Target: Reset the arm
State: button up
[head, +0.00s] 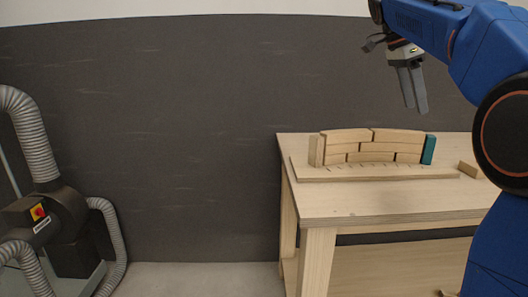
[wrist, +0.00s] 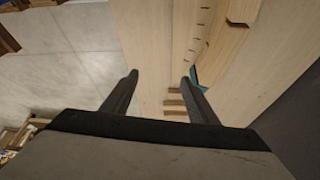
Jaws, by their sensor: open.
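My gripper (head: 415,90) hangs in the air above the workbench in the head view, its fingers pointing down. In the wrist view my gripper (wrist: 160,82) shows two dark fingers spread apart with nothing between them. Below it stands a curved chair-back form (head: 372,147) of stacked pale wooden slats, with a teal block (head: 429,150) at its right end. It stands on a flat wooden board (head: 380,173) with tick marks. In the wrist view the slats (wrist: 222,55) and the marked board (wrist: 190,30) lie beyond the right finger.
The wooden workbench (head: 400,205) has free room in front of the board. A small loose wooden block (head: 468,169) lies right of the form. Several wooden pieces (wrist: 175,104) show between the fingers, lower down. A machine with grey hoses (head: 65,215) stands at left.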

jog(key=s+a+f+n+t+y, duration=0.1)
jog(key=s+a+f+n, duration=0.2)
jog(key=s+f+n, duration=0.3)
jog(key=s+a+f+n+t+y, duration=0.2)
jog(key=s+a+f+n, duration=0.2)
jog(key=s+f, duration=1)
jog(key=s+a+f+n+t+y, duration=0.1)
jog(key=s+a+f+n, duration=0.3)
jog(key=s+f+n, duration=0.5)
notch_tip(320, 180, down, 8)
jog(key=shift+s+f+n+t, duration=0.2)
jog(key=shift+s+n+t, duration=0.2)
jog(key=shift+s+t, duration=0.4)
